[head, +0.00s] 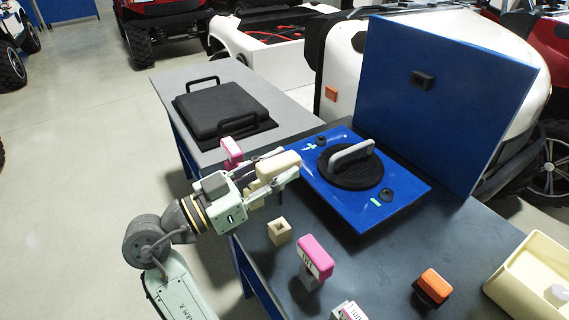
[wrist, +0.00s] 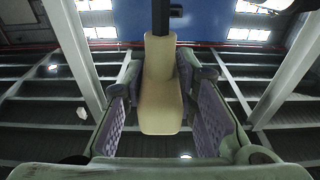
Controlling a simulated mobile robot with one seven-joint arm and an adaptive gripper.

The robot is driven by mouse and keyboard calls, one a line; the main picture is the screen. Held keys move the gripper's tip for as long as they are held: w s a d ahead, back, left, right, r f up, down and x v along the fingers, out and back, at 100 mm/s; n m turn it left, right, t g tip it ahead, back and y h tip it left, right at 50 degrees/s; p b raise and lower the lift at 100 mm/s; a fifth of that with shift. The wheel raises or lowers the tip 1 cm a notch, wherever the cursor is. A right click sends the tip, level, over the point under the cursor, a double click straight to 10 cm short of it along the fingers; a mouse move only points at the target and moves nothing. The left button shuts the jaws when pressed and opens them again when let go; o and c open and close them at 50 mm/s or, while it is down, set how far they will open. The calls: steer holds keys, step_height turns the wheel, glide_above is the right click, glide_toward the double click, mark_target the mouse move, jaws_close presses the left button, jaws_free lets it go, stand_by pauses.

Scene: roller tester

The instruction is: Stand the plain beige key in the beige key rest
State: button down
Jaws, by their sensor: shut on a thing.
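My gripper (head: 277,170) is shut on the plain beige key (head: 283,162), above the near left part of the dark table. In the wrist view the beige key (wrist: 161,100) sits between the two purple-padded fingers, its wider part toward the camera. In the head view the fingers and wrist hide part of it. The beige key rest (head: 279,232), a small block with a square opening on top, stands on the table just below and in front of my gripper. Its opening looks empty. The key is apart from it.
A pink-topped key (head: 315,252) stands right of the rest, with an orange-topped one (head: 434,286) farther right. Another pink thing (head: 232,150) shows behind my gripper. A blue plate (head: 400,208) with a handled black disc lies behind. A cream bin (head: 520,292) stands at right.

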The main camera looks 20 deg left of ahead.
mark_target(277, 196)
steer(key=shift+f+b, duration=0.15)
steer(key=shift+b, duration=0.4)
step_height(277, 196, down, 6)
steer(key=b, duration=0.5)
steer(key=shift+r, duration=0.2)
steer(key=shift+b, duration=0.8)
stand_by(0.6)
steer(key=shift+f, duration=0.2)
steer(key=shift+f+b, duration=2.4)
steer(key=shift+b, duration=0.2)
steer(key=c, duration=1.2)
jaws_free()
steer(key=shift+r, duration=0.1)
steer(key=shift+a, duration=0.1)
